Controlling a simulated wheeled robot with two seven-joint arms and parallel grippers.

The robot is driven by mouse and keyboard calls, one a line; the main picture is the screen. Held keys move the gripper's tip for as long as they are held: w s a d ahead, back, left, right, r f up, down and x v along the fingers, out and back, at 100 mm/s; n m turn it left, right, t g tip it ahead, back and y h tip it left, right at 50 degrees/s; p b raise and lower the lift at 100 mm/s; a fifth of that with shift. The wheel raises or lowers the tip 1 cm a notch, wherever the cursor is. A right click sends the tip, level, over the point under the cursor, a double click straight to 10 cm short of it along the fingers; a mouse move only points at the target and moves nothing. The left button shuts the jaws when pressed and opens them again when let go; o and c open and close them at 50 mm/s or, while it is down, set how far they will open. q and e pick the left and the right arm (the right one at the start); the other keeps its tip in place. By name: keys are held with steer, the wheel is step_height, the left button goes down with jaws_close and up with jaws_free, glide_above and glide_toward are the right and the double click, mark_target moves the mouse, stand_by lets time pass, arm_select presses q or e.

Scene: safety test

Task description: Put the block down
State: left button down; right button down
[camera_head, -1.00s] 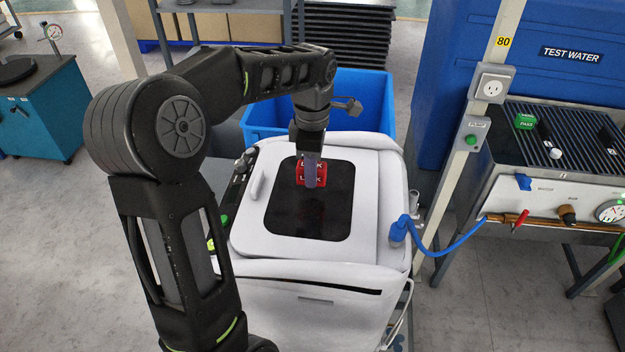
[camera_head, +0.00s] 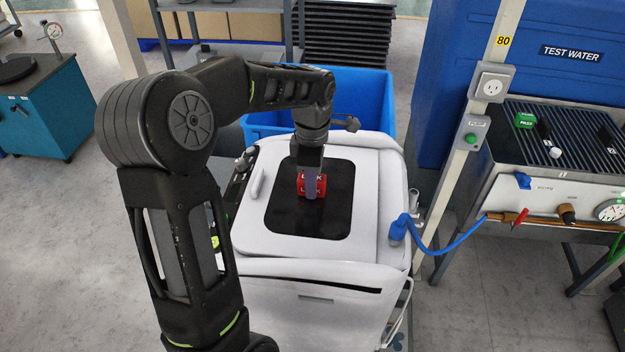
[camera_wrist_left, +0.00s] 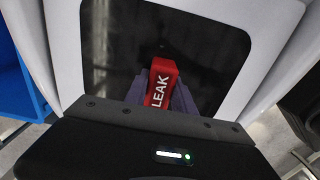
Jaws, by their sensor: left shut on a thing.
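A red block (camera_head: 303,185) marked LEAK is held in my left gripper (camera_head: 311,187), over the dark glass panel (camera_head: 325,215) in the lid of a white machine (camera_head: 255,232). The block also shows in the left wrist view (camera_wrist_left: 161,84), between the two purple-grey fingers of the left gripper (camera_wrist_left: 160,92), which are shut on it. The block is over the upper middle part of the panel. I cannot tell whether its underside touches the glass. My right gripper is not in view.
A blue bin (camera_head: 365,100) stands behind the white machine. A blue hose (camera_head: 450,247) runs from the machine's right side to a bench with a grill top (camera_head: 580,150), where a green block (camera_head: 524,121) lies. The front part of the panel is bare.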

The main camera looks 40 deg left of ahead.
arm_select(q)
steer(key=c, duration=1.1)
jaws_free()
steer(key=shift+o, duration=0.2)
steer(key=shift+r, duration=0.1)
step_height(320, 180, up, 12)
steer(key=shift+p, duration=0.45)
